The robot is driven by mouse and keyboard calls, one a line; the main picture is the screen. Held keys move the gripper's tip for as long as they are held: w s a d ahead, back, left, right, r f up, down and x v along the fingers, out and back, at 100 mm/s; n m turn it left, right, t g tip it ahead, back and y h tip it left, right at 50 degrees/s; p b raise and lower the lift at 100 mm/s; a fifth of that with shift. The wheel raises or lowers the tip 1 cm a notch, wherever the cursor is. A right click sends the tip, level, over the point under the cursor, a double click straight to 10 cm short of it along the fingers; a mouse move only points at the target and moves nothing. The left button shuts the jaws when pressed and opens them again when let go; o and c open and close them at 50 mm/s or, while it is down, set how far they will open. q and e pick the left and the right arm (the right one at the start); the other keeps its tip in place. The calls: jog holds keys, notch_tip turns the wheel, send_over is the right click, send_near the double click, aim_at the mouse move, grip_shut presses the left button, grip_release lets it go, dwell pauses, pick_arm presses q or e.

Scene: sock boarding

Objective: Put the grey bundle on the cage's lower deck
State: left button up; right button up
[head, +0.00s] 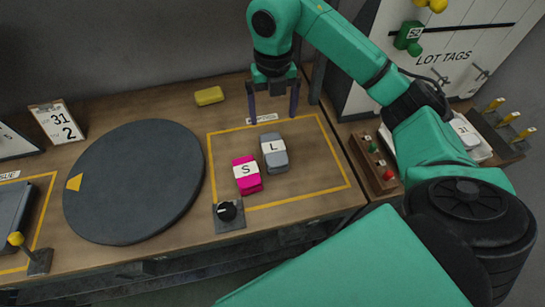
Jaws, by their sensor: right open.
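The grey bundle (273,152) has a white band marked L. It lies on the wooden bench inside a yellow-outlined area, just right of a pink bundle (247,174) marked S. My right gripper (273,117) points down above and behind the grey bundle. Its two dark fingers are apart with nothing between them. I cannot tell if the fingertips touch the bench. My left gripper is not in view. No cage or lower deck can be made out.
A dark round turntable (130,190) fills the bench's left middle. A black knob (227,211) sits at the front edge. A yellow block (209,96) lies at the back. A button box (374,163) stands at the right. The outlined area's right part is bare.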

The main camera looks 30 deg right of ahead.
send_over(274, 146)
jog(key=f, duration=0.5)
jog(key=shift+s+a+f, duration=0.15)
jog(key=shift+a+f, duration=0.05)
jog(key=shift+f, duration=0.15)
notch_tip(274, 146, down, 8)
jog(key=shift+d+f+p, duration=0.1)
jog(key=shift+f+p, duration=0.05)
jog(key=shift+p, duration=1)
jog(key=shift+f, duration=0.25)
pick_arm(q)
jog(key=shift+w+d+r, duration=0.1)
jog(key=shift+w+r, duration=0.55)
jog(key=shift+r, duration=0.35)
pick_arm(e)
jog(key=c, duration=1.4)
